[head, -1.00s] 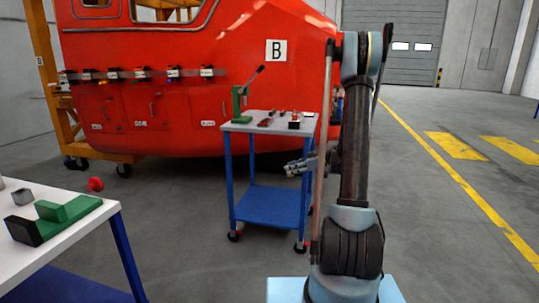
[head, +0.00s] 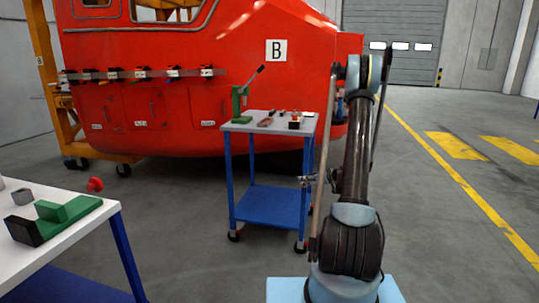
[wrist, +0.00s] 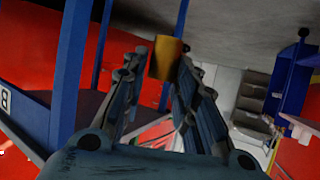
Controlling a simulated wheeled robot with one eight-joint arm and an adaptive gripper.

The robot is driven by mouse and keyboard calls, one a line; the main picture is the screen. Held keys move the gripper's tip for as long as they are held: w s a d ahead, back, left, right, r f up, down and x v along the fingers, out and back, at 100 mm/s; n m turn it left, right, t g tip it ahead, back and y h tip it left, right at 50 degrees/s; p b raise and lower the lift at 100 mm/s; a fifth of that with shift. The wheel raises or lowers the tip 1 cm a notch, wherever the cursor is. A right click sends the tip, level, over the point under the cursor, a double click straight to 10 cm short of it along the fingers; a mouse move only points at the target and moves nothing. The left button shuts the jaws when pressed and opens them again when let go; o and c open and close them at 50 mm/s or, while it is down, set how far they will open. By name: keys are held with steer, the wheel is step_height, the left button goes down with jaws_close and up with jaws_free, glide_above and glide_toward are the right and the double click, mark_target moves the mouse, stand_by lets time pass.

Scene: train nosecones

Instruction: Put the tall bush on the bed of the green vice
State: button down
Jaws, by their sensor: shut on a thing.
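My gripper (wrist: 165,62) is shut on the tall bush (wrist: 166,58), a brass-coloured cylinder held between the fingertips in the wrist view. In the head view my gripper (head: 307,181) shows small beside the cart, partly hidden by my arm, and the bush cannot be made out there. The green vice (head: 70,212) lies on the white table (head: 85,222) at the lower left, with a dark end block and a raised green block. My gripper is well away from it, to its right.
A cart (head: 240,125) with a grey top, blue legs and blue lower shelf (head: 268,205) stands ahead. It carries a green lever press (head: 240,103) and small parts. A red item (head: 95,184) sits at the white table's edge. Open floor (head: 180,220) lies between table and cart.

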step_height(320, 180, up, 13)
steer(key=w+m+t+h, duration=0.1)
steer(key=m+t+h, duration=0.2)
steer(key=m+h, duration=0.2)
steer(key=shift+w+m, duration=0.2)
steer(key=shift+m, duration=0.1)
steer(key=shift+f, duration=0.1)
